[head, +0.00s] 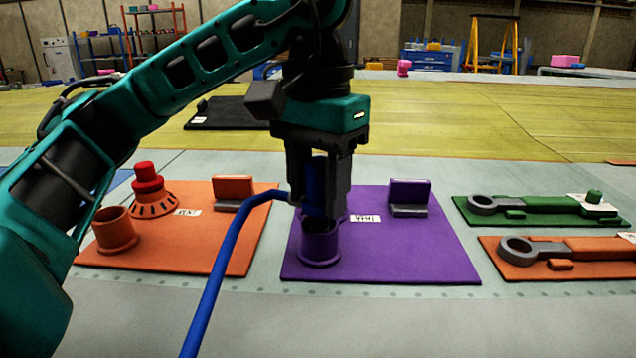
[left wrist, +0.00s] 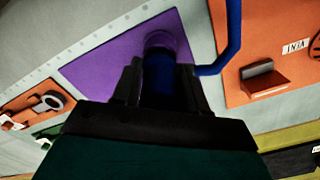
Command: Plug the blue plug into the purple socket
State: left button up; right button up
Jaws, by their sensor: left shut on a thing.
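The blue plug (head: 316,187) is upright between the fingers of my left gripper (head: 319,200), which is shut on it. A blue cable runs from the plug to the left and down toward the front. The purple socket (head: 320,245) is a round cup on the purple plate (head: 440,250). The plug is right above the socket's mouth in the head view; whether its lower end is inside cannot be told. In the left wrist view the plug (left wrist: 158,75) lines up with the purple socket (left wrist: 160,40) and hides part of it. My right gripper is not in view.
An orange plate (head: 240,255) to the left carries an empty orange socket (head: 115,230) and an orange cap with a red top (head: 150,190). A purple block (head: 409,195) stands on the purple plate. Green (head: 530,215) and orange (head: 510,272) fixtures lie to the right.

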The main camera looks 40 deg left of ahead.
pick_arm(q)
jog(key=shift+f+b, duration=0.55)
jog(key=shift+f, duration=0.25)
jog(key=o, duration=1.1)
notch_tip(320, 180, up, 12)
jog(key=p, duration=0.6)
jog(key=shift+r, duration=0.5)
